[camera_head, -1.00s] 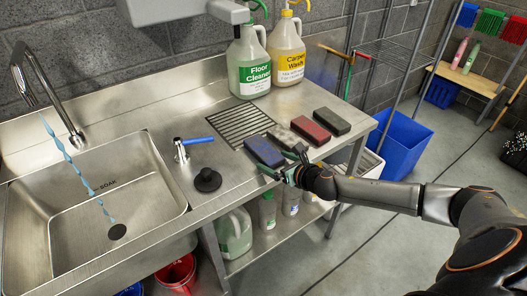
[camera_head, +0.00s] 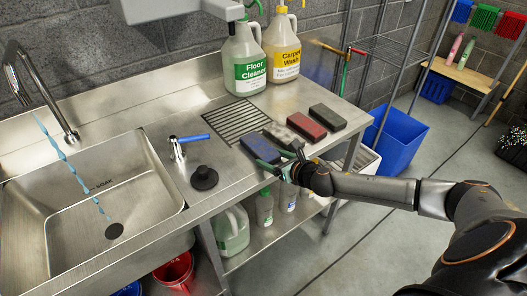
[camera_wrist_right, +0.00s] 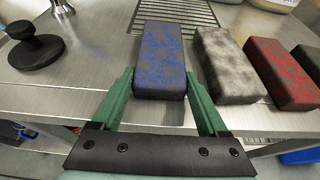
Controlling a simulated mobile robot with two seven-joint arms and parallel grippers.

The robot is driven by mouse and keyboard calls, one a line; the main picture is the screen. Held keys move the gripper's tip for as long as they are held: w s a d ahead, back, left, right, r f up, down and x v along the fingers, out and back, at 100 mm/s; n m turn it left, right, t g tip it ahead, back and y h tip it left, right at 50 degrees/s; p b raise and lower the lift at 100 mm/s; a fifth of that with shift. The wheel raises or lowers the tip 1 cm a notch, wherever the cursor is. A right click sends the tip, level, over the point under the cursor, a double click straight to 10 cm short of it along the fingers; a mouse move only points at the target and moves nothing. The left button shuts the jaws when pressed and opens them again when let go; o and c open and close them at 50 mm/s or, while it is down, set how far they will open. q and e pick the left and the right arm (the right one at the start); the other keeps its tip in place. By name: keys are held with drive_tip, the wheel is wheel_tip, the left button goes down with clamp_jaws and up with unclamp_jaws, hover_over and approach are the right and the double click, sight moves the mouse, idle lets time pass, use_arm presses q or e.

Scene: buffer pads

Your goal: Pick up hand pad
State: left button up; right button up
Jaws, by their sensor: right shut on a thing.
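Several buffer pads lie in a row on the steel counter. The blue pad (camera_head: 262,149) is the leftmost, with a grey-white pad (camera_head: 283,138), a red pad (camera_head: 307,127) and a black pad (camera_head: 327,117) to its right. My right gripper (camera_head: 275,161) reaches in from the counter's front edge and is shut on the blue pad. In the right wrist view its green fingers (camera_wrist_right: 160,80) press on both sides of the near end of the blue pad (camera_wrist_right: 161,50). I cannot tell whether the pad is off the counter. My left gripper is not in view.
The grey-white pad stands close beside my right finger. A drain grate (camera_head: 237,121) lies behind the blue pad. A black stopper (camera_head: 204,178), a blue-handled tap valve (camera_head: 190,141) and the sink (camera_head: 60,235) are to the left. Floor cleaner (camera_head: 244,60) and carpet wash (camera_head: 284,50) jugs stand behind.

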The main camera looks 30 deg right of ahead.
drive_tip(key=shift+r, duration=0.65)
wheel_tip(320, 180, up, 2)
drive_tip(key=shift+r+p, duration=0.25)
drive_tip(key=shift+p, duration=0.35)
drive_tip(key=s+a+r, duration=0.5)
drive_tip(key=s+r, duration=0.4)
drive_tip(key=s, duration=0.4)
drive_tip(key=shift+a, duration=0.1)
